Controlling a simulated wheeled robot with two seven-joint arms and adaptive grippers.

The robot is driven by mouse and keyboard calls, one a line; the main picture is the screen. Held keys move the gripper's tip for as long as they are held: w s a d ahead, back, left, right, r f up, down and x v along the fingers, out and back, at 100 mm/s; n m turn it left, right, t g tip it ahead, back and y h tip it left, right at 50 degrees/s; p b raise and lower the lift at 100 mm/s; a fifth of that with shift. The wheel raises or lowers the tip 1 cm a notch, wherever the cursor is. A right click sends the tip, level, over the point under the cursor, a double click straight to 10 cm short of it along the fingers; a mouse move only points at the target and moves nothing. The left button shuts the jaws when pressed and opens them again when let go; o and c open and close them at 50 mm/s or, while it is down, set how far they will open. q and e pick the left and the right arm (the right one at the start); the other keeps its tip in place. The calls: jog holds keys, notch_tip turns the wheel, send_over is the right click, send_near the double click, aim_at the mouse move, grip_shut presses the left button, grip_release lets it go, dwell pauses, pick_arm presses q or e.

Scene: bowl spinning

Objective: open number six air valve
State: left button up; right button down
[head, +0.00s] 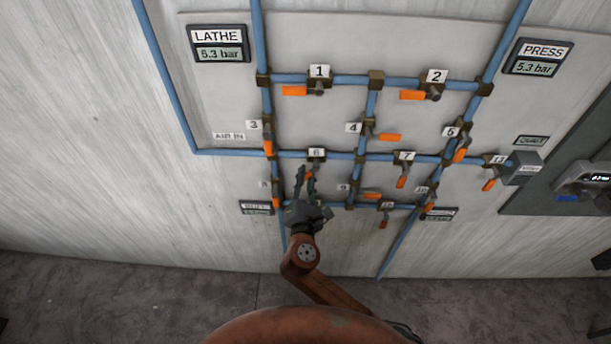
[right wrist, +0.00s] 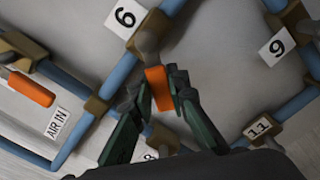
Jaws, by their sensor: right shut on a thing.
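The number six valve sits on the horizontal blue pipe, under its "6" label (head: 316,152); the label also shows in the right wrist view (right wrist: 125,17). Its orange handle (right wrist: 157,82) points away from the pipe, downward in the right wrist view. My right gripper (head: 306,178) reaches up from below to this valve. In the right wrist view its two dark green fingers (right wrist: 159,88) are closed on the handle, one on each side. In the head view the fingers largely hide the handle. My left gripper is not in view.
Other orange-handled valves surround it: number seven (head: 402,180) to the right, number three (head: 268,147) to the left and number nine (head: 372,196) lower right. Blue pipes stand out from the panel. Lathe (head: 219,54) and press (head: 536,67) displays read 5.3 bar.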

jog(key=c, duration=1.8)
grip_release()
jog(key=shift+c, duration=0.2)
jog(key=shift+s, duration=0.1)
jog(key=s, duration=1.1)
jog(key=shift+s, duration=0.4)
